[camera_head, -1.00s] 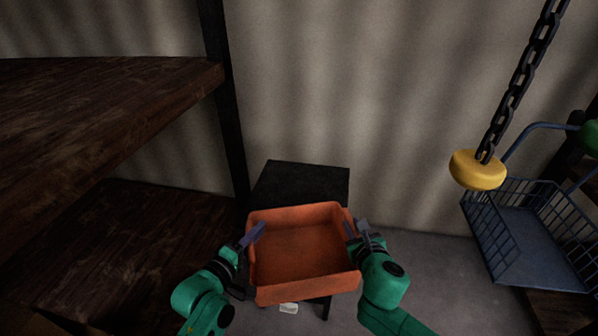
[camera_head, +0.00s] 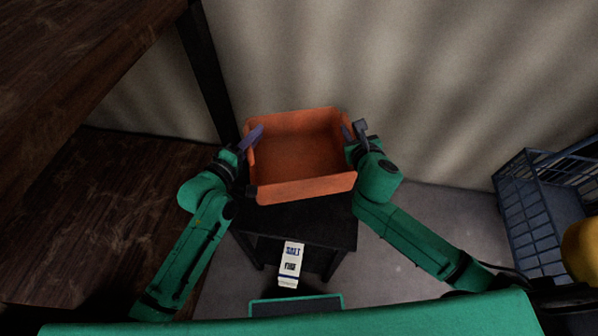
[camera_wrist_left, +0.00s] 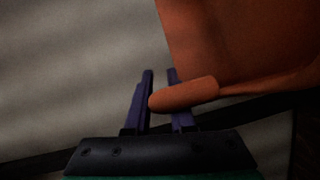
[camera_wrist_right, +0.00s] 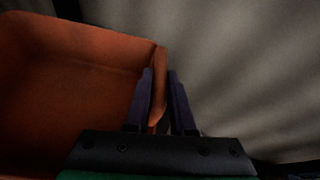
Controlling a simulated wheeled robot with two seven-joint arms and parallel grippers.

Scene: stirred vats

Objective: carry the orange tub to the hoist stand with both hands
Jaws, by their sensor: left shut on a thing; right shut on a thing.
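The orange tub (camera_head: 300,150) is an open, empty box held level in the head view, over or just behind the top of a small black stand (camera_head: 305,213). I cannot tell whether it touches the stand. My left gripper (camera_head: 252,140) is shut on the tub's left rim; the left wrist view shows the rim (camera_wrist_left: 185,95) between the fingers. My right gripper (camera_head: 352,132) is shut on the right rim; the right wrist view shows the tub wall (camera_wrist_right: 158,90) between the fingers. The tub hides part of the stand's top.
A white carton marked SALT (camera_head: 291,262) is low at the stand's front. A dark wooden shelf (camera_head: 75,75) is at the left, with a black post (camera_head: 208,75). A blue wire basket (camera_head: 545,205) and a yellow disc (camera_head: 582,250) are at the right. A pale wall (camera_head: 430,80) is behind.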

